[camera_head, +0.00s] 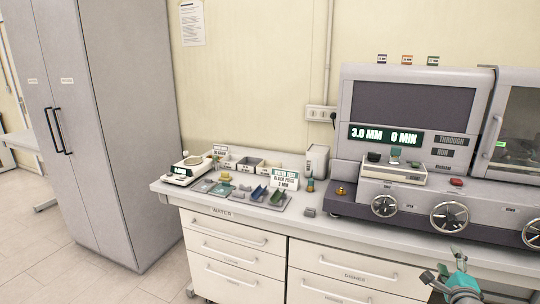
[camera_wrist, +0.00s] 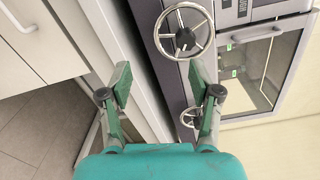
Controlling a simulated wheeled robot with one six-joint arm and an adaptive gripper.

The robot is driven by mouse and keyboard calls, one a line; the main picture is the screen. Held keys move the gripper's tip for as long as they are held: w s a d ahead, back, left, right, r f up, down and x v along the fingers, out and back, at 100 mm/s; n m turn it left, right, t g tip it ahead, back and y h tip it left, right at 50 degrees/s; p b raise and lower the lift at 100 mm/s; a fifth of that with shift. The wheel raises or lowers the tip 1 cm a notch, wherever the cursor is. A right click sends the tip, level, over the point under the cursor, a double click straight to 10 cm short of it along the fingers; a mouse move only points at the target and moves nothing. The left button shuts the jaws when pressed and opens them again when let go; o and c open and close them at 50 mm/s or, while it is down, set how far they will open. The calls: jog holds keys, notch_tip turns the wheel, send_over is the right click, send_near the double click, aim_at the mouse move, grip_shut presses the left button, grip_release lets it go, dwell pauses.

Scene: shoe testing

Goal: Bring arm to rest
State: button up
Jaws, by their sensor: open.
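My gripper (camera_head: 443,268) is at the lower right of the head view, in front of the bench near the machine's right end. In the wrist view my gripper (camera_wrist: 160,88) shows its two green finger pads wide apart with nothing between them. The bench edge and the front of the machine lie beyond the fingers. No contact with the bench or the machine can be seen.
The grey testing machine (camera_head: 410,100) with handwheels (camera_head: 449,216) stands on the bench (camera_head: 330,228). A small scale (camera_head: 183,173) and trays of samples (camera_head: 240,192) are at the bench's left. A tall grey cabinet (camera_head: 110,110) stands left. The floor (camera_head: 130,282) before it is clear.

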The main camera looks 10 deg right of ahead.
jog(key=s+a+f+n+y, duration=0.2)
jog(key=s+a+f+n, duration=0.4)
jog(key=s+a+f, duration=0.6)
jog(key=s+a+f+n+y, duration=0.2)
jog(key=s+a+f+n, duration=0.4)
jog(key=a, duration=0.9)
jog(key=s+a+r+n+y, duration=0.1)
jog(key=s+a+n, duration=0.3)
jog(key=s, duration=0.5)
jog(key=s+a+r+n+y, duration=0.2)
jog(key=s+a+r+n, duration=0.2)
jog(key=s, duration=0.5)
jog(key=s+a+r+n+y, duration=0.1)
jog(key=s+a+n, duration=0.4)
jog(key=s, duration=0.5)
jog(key=shift+r+n+g+y, duration=0.3)
jog(key=shift+r+n+y, duration=0.1)
jog(key=shift+r+n, duration=0.45)
jog(key=shift+w, duration=0.1)
